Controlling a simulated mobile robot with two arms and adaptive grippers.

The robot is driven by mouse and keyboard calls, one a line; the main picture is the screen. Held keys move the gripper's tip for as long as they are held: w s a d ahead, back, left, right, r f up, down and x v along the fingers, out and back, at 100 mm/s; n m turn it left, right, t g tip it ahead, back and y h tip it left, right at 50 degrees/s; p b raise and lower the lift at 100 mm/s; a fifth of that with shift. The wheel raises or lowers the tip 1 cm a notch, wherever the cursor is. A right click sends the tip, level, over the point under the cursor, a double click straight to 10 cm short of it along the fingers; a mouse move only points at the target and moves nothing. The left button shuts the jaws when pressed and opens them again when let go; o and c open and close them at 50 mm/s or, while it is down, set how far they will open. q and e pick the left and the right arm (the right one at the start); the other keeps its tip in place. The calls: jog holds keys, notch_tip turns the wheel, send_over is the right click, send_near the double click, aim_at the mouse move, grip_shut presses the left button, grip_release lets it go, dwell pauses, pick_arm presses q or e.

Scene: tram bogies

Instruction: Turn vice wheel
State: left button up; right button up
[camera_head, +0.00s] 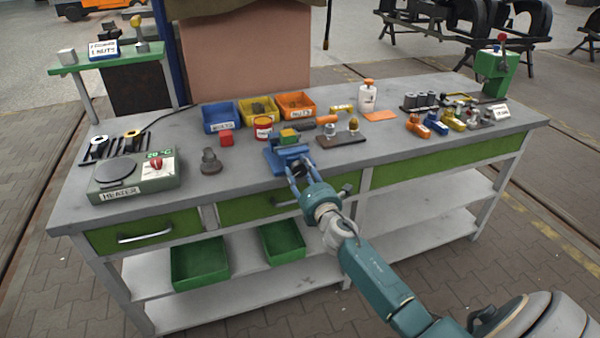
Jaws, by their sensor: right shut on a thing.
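The blue vice (288,153) stands at the front edge of the grey workbench, left of its middle. My right gripper (297,168) reaches up from the lower right to the front of the vice. Its two fingers are shut on the vice wheel, which is mostly hidden between and behind them. How far the wheel is turned cannot be seen. My left gripper is not in view.
A heater (134,176) and a dark grey stepped part (210,161) stand left of the vice. Blue, yellow and orange bins (295,105) stand behind it. A green drawer (258,206) is below.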

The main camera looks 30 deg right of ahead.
jog(key=n, duration=0.4)
jog(key=shift+d+r+n, duration=0.1)
jog(key=shift+d+n, duration=0.1)
jog(key=shift+n, duration=0.1)
jog(key=n+p, duration=0.1)
jog(key=n, duration=0.3)
jog(key=shift+r+n+p, duration=0.2)
jog(key=shift+n+p, duration=0.1)
jog(key=shift+p, duration=0.05)
jog(key=n+p, duration=0.1)
jog(key=n, duration=0.2)
jog(key=n+p, duration=0.1)
jog(key=n, duration=0.2)
jog(key=shift+w+r+p, duration=0.1)
jog(key=shift+r+p, duration=0.1)
jog(key=shift+p, duration=0.15)
jog(key=shift+a+n+p, duration=0.15)
jog(key=shift+n+p, duration=0.75)
jog(key=shift+n, duration=1.3)
jog(key=shift+a+f, duration=0.1)
jog(key=o, duration=1.2)
jog(key=shift+c, duration=0.2)
jog(key=shift+a+f, duration=0.15)
jog(key=shift+f, duration=0.05)
jog(key=v, duration=1.2)
